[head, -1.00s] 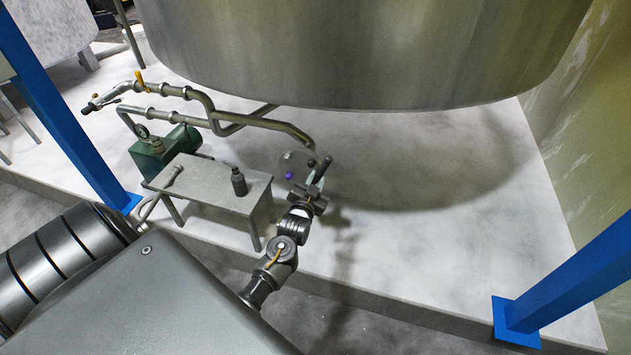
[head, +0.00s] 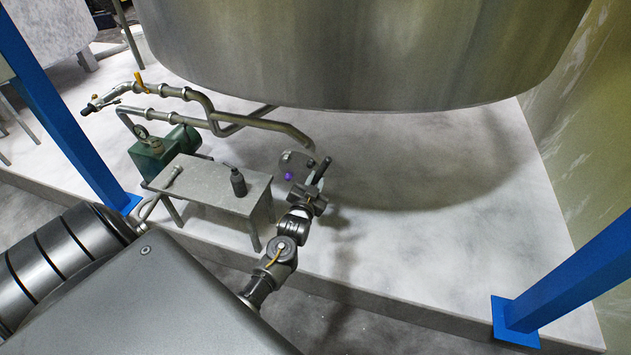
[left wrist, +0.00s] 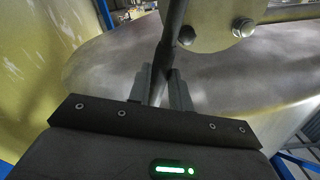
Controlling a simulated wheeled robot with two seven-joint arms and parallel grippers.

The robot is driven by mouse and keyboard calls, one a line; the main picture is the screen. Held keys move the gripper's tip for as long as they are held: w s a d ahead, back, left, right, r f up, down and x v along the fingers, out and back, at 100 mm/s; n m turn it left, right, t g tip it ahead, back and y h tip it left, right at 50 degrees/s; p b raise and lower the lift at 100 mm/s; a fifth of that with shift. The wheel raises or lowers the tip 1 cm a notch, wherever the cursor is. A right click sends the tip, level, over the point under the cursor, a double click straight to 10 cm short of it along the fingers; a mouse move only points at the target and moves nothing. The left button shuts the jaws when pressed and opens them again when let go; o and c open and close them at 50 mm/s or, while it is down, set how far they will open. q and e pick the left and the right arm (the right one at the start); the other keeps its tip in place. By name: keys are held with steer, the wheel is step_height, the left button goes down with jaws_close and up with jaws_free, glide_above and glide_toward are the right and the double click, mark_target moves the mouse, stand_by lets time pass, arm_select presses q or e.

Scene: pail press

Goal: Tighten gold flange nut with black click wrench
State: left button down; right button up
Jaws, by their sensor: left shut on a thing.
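The black click wrench (head: 321,170) is a dark bar standing at a tilt in my left gripper (head: 314,190), just right of a round flange plate (head: 297,161). A purple nut (head: 288,176) sits low on that plate. In the left wrist view my left gripper (left wrist: 158,78) is shut around the wrench shaft (left wrist: 172,25). The pale flange plate (left wrist: 215,20) is just beyond it, with a hex bolt head (left wrist: 243,27) and another (left wrist: 186,35) close beside the shaft. I cannot pick out the gold nut or tell whether the wrench touches one. My right gripper is not in view.
A grey bench (head: 212,190) with a dark bottle-shaped object (head: 238,182) stands left of my gripper. A green pump (head: 158,150) and pipes (head: 250,122) lie behind it. A big steel tank (head: 350,60) hangs above. Blue posts (head: 570,285) flank the platform.

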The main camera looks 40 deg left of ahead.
arm_select(q)
steer(key=shift+w, duration=0.25)
steer(key=shift+w+a, duration=0.25)
steer(key=shift+w, duration=0.35)
steer(key=shift+w+b, duration=0.15)
steer(key=shift+b, duration=0.15)
steer(key=shift+w+a, duration=0.15)
steer(key=shift+w, duration=0.1)
